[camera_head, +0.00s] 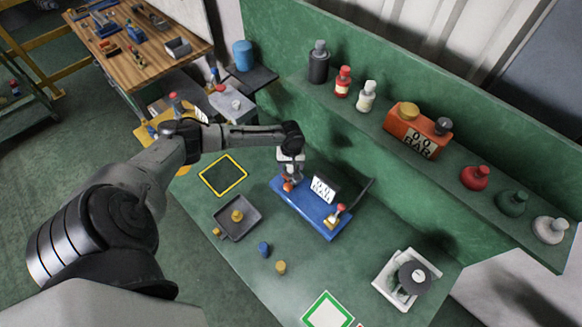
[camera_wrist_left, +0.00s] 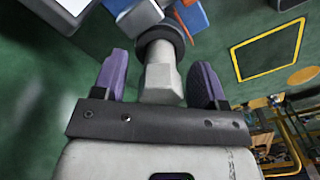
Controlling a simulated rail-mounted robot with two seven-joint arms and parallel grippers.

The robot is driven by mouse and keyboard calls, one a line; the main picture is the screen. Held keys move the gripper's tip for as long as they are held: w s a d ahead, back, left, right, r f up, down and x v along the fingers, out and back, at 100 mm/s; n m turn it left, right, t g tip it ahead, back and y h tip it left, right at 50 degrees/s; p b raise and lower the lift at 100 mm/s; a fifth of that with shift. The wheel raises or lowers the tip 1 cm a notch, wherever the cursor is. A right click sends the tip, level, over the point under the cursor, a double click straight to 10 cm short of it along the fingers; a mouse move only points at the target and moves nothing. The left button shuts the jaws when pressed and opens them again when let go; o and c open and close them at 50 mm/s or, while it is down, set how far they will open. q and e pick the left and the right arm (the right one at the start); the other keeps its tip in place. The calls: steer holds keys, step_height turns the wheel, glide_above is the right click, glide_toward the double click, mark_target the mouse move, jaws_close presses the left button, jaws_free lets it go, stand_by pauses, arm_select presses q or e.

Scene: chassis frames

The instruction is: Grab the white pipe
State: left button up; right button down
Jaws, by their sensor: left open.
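The white pipe (camera_wrist_left: 160,82) shows in the left wrist view as a pale piece with a faceted near end and a dark collar around its far part. My left gripper (camera_wrist_left: 160,64) is open, with one purple finger on each side of the pipe and visible gaps between. In the head view my left gripper (camera_head: 290,170) reaches down over the left end of a blue fixture (camera_head: 308,214); it mostly hides the pipe there. The fixture also carries a white label plate and small red-topped parts. My right gripper is not in view.
A dark tray (camera_head: 237,217) with a yellow piece and a yellow-edged square (camera_head: 223,176) lie left of the fixture. Loose blue (camera_head: 264,249) and yellow (camera_head: 281,267) pieces lie in front. A shelf (camera_head: 455,165) with bottles and an orange box (camera_head: 415,133) runs behind.

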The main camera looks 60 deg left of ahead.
arm_select(q)
steer(key=shift+f, duration=0.25)
steer(key=shift+c, duration=0.2)
steer(key=c, duration=1.1)
